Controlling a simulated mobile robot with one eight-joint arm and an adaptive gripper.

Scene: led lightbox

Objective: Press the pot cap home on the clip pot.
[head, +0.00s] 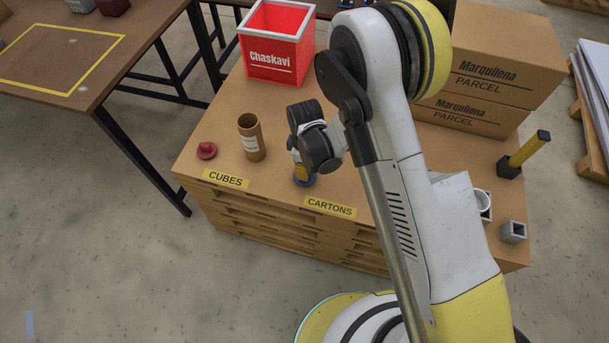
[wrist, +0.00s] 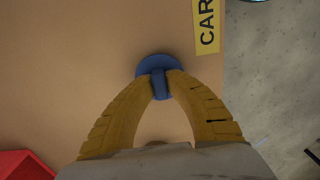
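A blue round cap (wrist: 145,68) with a raised grip is on or just above the brown top, below my gripper. My gripper (wrist: 160,84) points down, and its two yellow fingers meet the sides of the raised grip, closed on it. In the head view the blue cap (head: 304,181) shows only as a rim under my gripper (head: 302,172). A brown open-topped cylinder (head: 251,138) with a white label stands to its left. A white round cup (head: 484,206) stands at the right, partly hidden by my arm. I cannot tell for certain which vessel is the clip pot.
A red cap-like piece (head: 207,150) lies left of the brown cylinder. A red Chaskavi bin (head: 272,52) stands behind. Parcel boxes (head: 490,65), a yellow post (head: 529,148) and a grey square tube (head: 513,232) are on the right. The top between cylinder and bin is clear.

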